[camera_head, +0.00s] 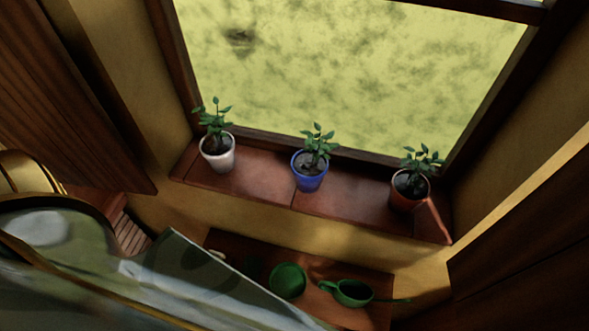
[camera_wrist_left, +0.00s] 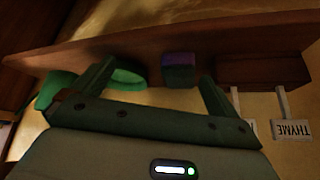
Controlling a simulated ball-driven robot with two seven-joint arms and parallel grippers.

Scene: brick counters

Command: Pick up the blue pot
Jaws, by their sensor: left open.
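The blue pot (camera_head: 309,178) stands upright on the brick window sill with a small leafy plant in it, between a white pot (camera_head: 217,158) and a terracotta pot (camera_head: 408,190). My left arm fills the lower left of the head view, and its fingers cannot be made out there. In the left wrist view my left gripper (camera_wrist_left: 157,72) is open, its two fingers apart with nothing clearly held. A small purple-blue block-like thing (camera_wrist_left: 180,69) shows beyond the fingers; I cannot tell whether it is the blue pot. My right gripper is not in view.
Below the sill, a lower shelf (camera_head: 235,241) holds a green pot (camera_head: 287,280) and a green watering can (camera_head: 351,292). The window (camera_head: 350,70) is behind the pots. The left wrist view shows an upside-down THYME tag (camera_wrist_left: 291,130). The sill between the pots is clear.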

